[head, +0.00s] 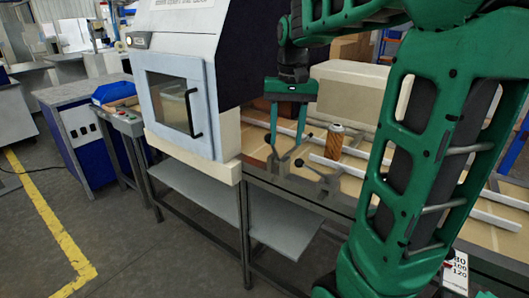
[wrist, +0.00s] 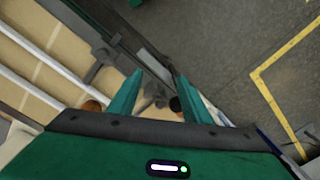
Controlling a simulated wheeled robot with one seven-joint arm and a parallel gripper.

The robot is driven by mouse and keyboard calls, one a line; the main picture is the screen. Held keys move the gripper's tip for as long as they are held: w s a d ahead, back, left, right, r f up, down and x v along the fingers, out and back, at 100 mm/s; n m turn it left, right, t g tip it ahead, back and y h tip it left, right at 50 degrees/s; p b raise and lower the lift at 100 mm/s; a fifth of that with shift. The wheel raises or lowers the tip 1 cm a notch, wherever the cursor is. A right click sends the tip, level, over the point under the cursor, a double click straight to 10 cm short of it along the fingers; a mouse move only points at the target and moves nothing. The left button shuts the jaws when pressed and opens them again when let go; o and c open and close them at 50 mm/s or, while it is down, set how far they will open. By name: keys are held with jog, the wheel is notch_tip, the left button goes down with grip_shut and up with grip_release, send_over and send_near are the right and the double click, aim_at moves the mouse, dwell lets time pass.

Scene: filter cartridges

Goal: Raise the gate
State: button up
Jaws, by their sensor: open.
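A white cabinet with a pale windowed door (head: 182,97) and a black handle (head: 194,112) stands left of centre in the head view; the door looks closed. I cannot tell whether this door is the gate. Grey clamp-like fittings with black-knobbed levers (head: 318,172) sit at the front edge of the bench. My gripper (head: 281,146) points down, open and empty, just above these fittings. In the wrist view its fingers (wrist: 160,74) are spread, with a grey fitting with a dark knob (wrist: 174,104) below between them.
A copper-coloured cartridge (head: 334,142) stands on the bench right of my gripper. White rails (head: 353,170) run along the tan bench top. A beige box (head: 350,92) is behind. Floor in front is clear.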

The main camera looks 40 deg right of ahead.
jog(key=w, duration=0.2)
jog(key=w+r, duration=0.1)
jog(key=w, duration=0.1)
jog(key=w+r, duration=0.1)
jog(key=w, duration=0.1)
jog(key=shift+w+a+r, duration=0.1)
jog(key=shift+w+a, duration=0.05)
jog(key=shift+w, duration=0.25)
notch_tip(320, 180, down, 11)
jog(key=shift+r, duration=0.2)
jog(key=shift+a, duration=0.1)
